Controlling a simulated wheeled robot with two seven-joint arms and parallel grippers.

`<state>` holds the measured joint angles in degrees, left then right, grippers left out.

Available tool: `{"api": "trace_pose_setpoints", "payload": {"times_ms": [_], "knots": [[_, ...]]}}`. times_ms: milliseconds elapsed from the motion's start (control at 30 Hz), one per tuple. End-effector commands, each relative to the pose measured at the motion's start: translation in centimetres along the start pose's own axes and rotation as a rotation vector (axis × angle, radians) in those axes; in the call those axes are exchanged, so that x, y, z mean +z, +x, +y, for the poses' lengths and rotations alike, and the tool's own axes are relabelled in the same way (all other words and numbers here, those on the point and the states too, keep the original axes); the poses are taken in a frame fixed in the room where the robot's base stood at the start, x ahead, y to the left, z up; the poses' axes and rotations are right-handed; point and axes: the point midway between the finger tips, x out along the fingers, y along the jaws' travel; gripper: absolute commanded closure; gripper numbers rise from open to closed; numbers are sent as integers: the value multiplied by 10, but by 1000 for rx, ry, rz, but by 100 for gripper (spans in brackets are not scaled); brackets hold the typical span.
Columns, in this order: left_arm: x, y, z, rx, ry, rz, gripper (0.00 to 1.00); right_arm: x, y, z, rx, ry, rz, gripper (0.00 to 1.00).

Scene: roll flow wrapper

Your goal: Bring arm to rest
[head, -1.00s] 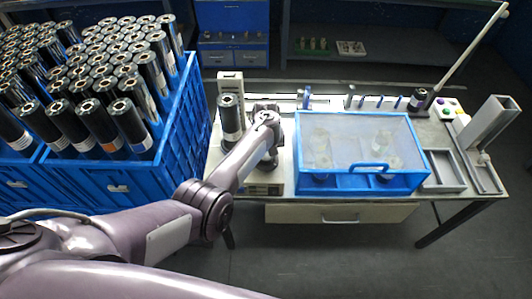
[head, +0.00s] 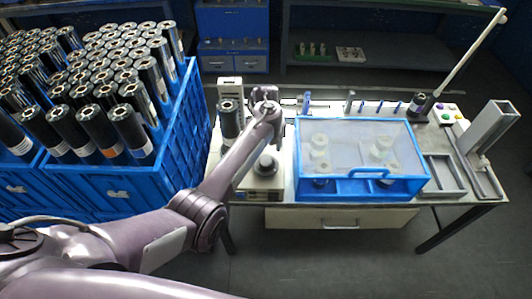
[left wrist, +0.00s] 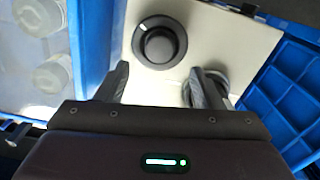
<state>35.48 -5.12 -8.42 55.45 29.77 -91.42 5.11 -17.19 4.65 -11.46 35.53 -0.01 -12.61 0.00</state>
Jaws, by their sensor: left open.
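My left arm reaches over the white machine (head: 262,190), its wrist above the machine's back part in the head view. The fingers of my left gripper (left wrist: 157,84) show in the left wrist view, apart with nothing between them. A round dark knob (left wrist: 160,43) on the machine's white top lies beyond the fingertips. A black roll (head: 230,118) stands on the machine left of my forearm; in the left wrist view it is partly hidden behind the right finger. My right gripper is in neither view.
A blue crate (head: 188,140) full of black rolls stands left of the table. A blue box with a clear lid (head: 360,145) is right of my arm. A pole and post rise at the right.

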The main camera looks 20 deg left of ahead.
Motion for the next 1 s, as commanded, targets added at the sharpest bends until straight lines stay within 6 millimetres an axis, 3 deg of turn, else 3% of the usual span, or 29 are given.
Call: {"api": "trace_pose_setpoints", "payload": {"times_ms": [167,667,833,1000], "knots": [[1,-8,0,1,0,-1,39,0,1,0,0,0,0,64],[2,-6,-1,2,4,0,39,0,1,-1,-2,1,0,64],[23,8,-18,18,56,23,39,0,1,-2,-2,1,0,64],[71,19,-52,41,169,83,39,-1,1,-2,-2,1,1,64]]}}
